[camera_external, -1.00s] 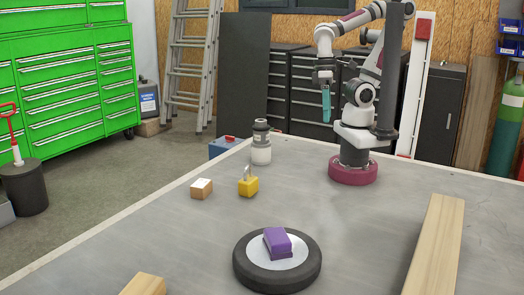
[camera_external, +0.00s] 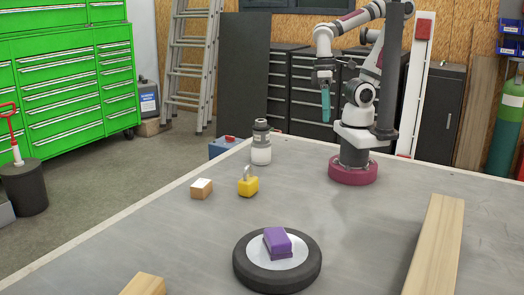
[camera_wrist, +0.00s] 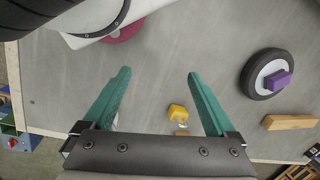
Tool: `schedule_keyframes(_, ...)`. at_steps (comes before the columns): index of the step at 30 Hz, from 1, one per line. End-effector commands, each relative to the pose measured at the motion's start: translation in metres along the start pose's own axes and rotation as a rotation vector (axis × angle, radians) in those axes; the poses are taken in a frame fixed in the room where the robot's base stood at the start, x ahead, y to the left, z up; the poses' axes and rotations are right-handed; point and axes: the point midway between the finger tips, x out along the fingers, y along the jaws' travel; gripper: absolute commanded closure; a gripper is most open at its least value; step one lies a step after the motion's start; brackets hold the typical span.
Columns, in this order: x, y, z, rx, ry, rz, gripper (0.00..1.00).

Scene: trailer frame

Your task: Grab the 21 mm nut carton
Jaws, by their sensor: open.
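A small brown carton with a white top (camera_external: 201,189) sits on the grey table, left of a yellow padlock (camera_external: 248,186). It appears to be the nut carton; no lettering can be read. In the wrist view a sliver of the carton (camera_wrist: 182,133) shows just below the padlock (camera_wrist: 177,112), above the gripper's dark body. My gripper (camera_external: 326,106) hangs high above the table, to the right of and behind the carton, apart from it. Its teal fingers (camera_wrist: 157,73) are wide apart with nothing between them.
A purple block (camera_external: 277,241) lies on a black-rimmed wheel (camera_external: 241,268) in front. A grey and white bottle (camera_external: 261,145) stands behind the padlock. Wooden beams lie at right (camera_external: 436,245) and front left (camera_external: 145,285).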

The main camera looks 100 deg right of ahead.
Motion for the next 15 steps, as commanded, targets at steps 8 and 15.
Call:
schedule_keyframes(8,0.003,-0.068,-0.118,0.592,-0.316,-0.299,0.08)
schedule_keyframes(15,0.070,-0.037,-0.297,1.259,-0.561,-0.703,0.08)
